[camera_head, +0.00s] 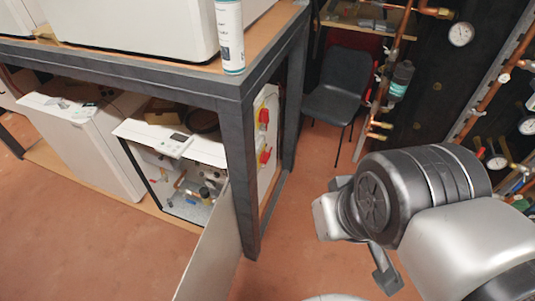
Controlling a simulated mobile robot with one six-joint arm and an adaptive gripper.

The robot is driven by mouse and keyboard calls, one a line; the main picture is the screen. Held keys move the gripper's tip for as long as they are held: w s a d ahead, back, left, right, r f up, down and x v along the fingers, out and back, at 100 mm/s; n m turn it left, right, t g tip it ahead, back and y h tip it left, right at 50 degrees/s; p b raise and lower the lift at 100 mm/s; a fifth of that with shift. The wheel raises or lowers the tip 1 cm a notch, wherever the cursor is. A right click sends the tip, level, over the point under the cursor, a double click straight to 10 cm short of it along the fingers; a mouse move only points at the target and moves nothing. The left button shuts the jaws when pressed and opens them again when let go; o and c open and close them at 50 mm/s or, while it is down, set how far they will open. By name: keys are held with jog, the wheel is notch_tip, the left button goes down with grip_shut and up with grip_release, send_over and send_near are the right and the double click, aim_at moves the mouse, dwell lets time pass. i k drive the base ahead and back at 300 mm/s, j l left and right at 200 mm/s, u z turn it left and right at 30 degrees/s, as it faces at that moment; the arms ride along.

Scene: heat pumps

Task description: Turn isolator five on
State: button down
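Two red rotary switches on yellow plates, an upper one (263,117) and a lower one (265,157), sit on a white panel (270,178) at the end of the bench, behind its front corner leg. I see them at a steep angle. No numbers can be read, so I cannot tell which is isolator five or how the knobs are set. My arm comes in from the right. A dark finger-like part of my gripper (386,273) shows below my wrist, well to the right of the switches and apart from them. The rest of the gripper is hidden by my wrist.
A dark metal-framed bench (236,87) carries white units and a spray can (230,38). A thin open panel (210,262) juts out from an open unit (190,170) below. A black chair (340,85) and copper pipework (388,75) stand behind. Red floor (290,255) is clear between bench and arm.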

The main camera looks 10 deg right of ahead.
aim_at(265, 156)
jog(key=u, duration=0.5)
jog(key=i+l+u, duration=0.15)
jog(key=l+u, duration=0.2)
jog(key=l, duration=0.45)
jog(key=l+u, duration=0.4)
jog(key=l, duration=0.45)
jog(key=l+u, duration=0.35)
jog(key=l, duration=0.95)
jog(key=j+u, duration=0.1)
jog(key=u, duration=0.75)
